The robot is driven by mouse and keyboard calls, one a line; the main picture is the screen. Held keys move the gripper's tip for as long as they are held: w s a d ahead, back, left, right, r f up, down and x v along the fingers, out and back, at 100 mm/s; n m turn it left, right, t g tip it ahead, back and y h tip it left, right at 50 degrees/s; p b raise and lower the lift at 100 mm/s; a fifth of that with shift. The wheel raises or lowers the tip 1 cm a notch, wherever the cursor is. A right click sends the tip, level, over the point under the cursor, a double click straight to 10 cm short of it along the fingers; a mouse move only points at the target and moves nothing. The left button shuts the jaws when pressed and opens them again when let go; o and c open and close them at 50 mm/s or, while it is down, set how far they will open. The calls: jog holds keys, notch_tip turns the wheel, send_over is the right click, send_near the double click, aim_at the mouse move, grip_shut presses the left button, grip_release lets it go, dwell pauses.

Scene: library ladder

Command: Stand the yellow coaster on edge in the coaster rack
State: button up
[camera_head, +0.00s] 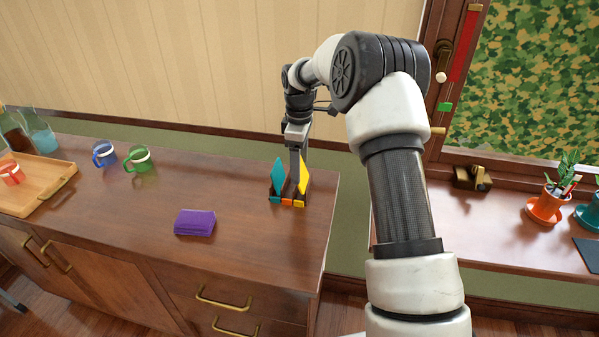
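The yellow coaster (304,177) stands on edge, upright with a slight tilt, at the right end of the small dark coaster rack (289,192). Its lower edge appears to be in the rack, above a yellow mark on the front. A teal coaster (278,171) stands at the left end, above a teal mark. The middle place has an orange mark and no coaster standing in it. My gripper (295,168) points down from behind, between the two coasters and close to the yellow one. Its fingertips are partly hidden, and I cannot tell whether they touch the yellow coaster.
A purple stack (195,222) lies on the wooden cabinet top (240,240) left of the rack. The cabinet's right edge is close to the rack.

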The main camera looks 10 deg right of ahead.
notch_tip(320, 180, up, 6)
jog(key=shift+d+r+p, duration=0.1)
jog(key=shift+r+p, duration=0.1)
jog(key=shift+p, duration=0.45)
jog(key=d+y+p, duration=0.1)
jog(key=p, duration=0.4)
jog(key=d+r+t+y+p, duration=0.1)
jog(key=y+p, duration=0.1)
jog(key=p, duration=0.2)
jog(key=shift+w+d+r+t+y+p, duration=0.15)
jog(key=shift+t+y+p, duration=0.15)
jog(key=shift+p, duration=0.1)
jog(key=b, duration=0.4)
send_over(305, 176)
jog(key=shift+d+f, duration=0.2)
jog(key=shift+f, duration=1.3)
jog(key=shift+d+f, duration=0.15)
jog(key=shift+f, duration=1.3)
jog(key=shift+f+b, duration=2.3)
jog(key=shift+f, duration=0.2)
jog(key=o, duration=1.2)
